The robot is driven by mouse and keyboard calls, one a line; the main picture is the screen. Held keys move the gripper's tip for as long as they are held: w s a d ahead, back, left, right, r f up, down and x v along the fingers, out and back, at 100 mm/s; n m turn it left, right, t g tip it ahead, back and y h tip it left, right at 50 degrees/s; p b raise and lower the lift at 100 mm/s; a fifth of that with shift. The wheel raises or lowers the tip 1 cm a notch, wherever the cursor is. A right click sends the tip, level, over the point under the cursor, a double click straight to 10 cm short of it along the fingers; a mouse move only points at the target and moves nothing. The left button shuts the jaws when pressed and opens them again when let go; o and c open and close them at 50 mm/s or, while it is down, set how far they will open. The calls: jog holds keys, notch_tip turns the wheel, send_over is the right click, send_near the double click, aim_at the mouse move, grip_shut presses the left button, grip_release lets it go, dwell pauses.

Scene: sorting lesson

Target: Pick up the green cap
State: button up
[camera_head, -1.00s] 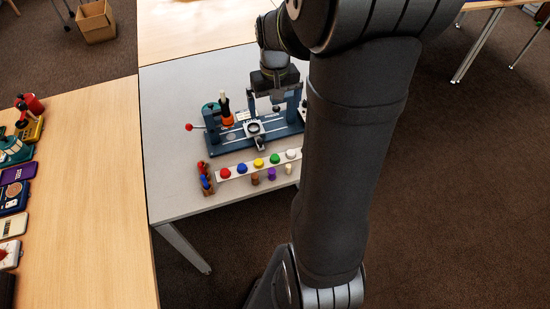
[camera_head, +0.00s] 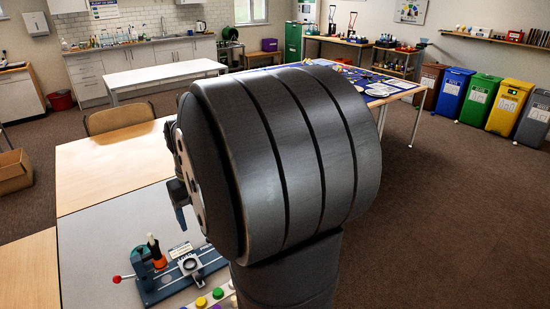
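The green cap (camera_head: 218,292) sits at the bottom edge of the view, right of a yellow cap (camera_head: 201,302), near the front of the grey table. My gripper (camera_head: 180,214) shows only in part at the left of my large dark arm link, above and behind the blue press-like device. It is apart from the green cap. My arm hides much of it, so I cannot tell its opening or whether it holds anything.
The blue device (camera_head: 158,291) with a red-knobbed lever stands left of the caps. My arm covers the table's right side. A wooden table (camera_head: 100,165) adjoins behind, with a chair (camera_head: 118,118) beyond. Coloured bins (camera_head: 480,98) stand far right.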

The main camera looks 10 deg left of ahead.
jog(key=c, duration=0.4)
jog(key=f+n, duration=0.1)
jog(key=f, duration=0.7)
jog(key=f+n, duration=0.1)
jog(key=f, duration=0.8)
jog(key=f+n, duration=0.1)
jog(key=f, duration=0.7)
jog(key=shift+s+f, duration=0.35)
jog(key=shift+f, duration=0.05)
jog(key=shift+w+f, duration=0.2)
jog(key=shift+f, duration=1.25)
jog(key=shift+w+f, duration=0.2)
jog(key=shift+f, duration=1.25)
